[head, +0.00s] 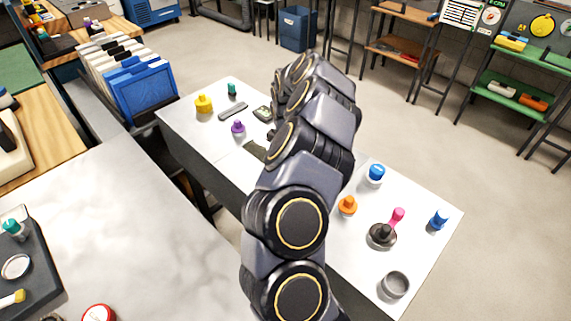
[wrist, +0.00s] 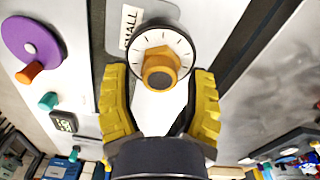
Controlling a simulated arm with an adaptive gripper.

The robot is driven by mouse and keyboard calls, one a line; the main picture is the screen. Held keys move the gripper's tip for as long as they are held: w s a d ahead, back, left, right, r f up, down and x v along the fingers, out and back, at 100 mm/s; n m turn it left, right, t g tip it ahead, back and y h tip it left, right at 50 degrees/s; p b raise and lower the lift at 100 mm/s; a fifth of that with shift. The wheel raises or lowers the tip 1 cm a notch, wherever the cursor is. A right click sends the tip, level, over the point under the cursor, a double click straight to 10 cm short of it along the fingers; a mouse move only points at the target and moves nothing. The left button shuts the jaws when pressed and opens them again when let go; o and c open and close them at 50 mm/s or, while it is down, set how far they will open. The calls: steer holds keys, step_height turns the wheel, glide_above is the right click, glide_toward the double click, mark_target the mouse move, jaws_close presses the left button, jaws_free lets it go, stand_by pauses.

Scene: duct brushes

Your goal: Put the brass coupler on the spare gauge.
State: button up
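In the wrist view a brass-coloured hexagonal coupler (wrist: 160,70) shows over the middle of a round gauge with a white dial and dark rim (wrist: 160,37). I cannot tell whether the coupler touches the dial, or whether this gauge is the spare one. My gripper (wrist: 161,85) has yellow ribbed fingers, spread apart, one to each side of the coupler. Clear gaps show between the fingers and the coupler. In the head view my arm hides the gripper, the coupler and the gauge.
A label strip (wrist: 130,27) lies beside the gauge. A purple disc (wrist: 31,40), an orange peg (wrist: 29,73) and a teal peg (wrist: 48,101) are to the left. The white table (head: 205,135) also bears a yellow piece (head: 204,104), an orange one (head: 347,205) and a grey cup (head: 395,285).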

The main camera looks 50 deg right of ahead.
step_height(320, 180, up, 11)
steer(key=a+r+n, duration=0.1)
steer(key=a+r, duration=0.6)
steer(key=a, duration=0.5)
steer(key=s+a+r+y, duration=0.1)
steer(key=s+a+r, duration=0.25)
steer(key=a, duration=0.65)
steer(key=s+a+f+m+g, duration=0.1)
steer(key=s+a, duration=0.3)
steer(key=s, duration=0.6)
steer(key=s+a+f+m, duration=0.2)
steer(key=s+a, duration=0.2)
steer(key=s, duration=0.6)
steer(key=shift+f+g+h, duration=0.15)
steer(key=shift+g+h, duration=0.25)
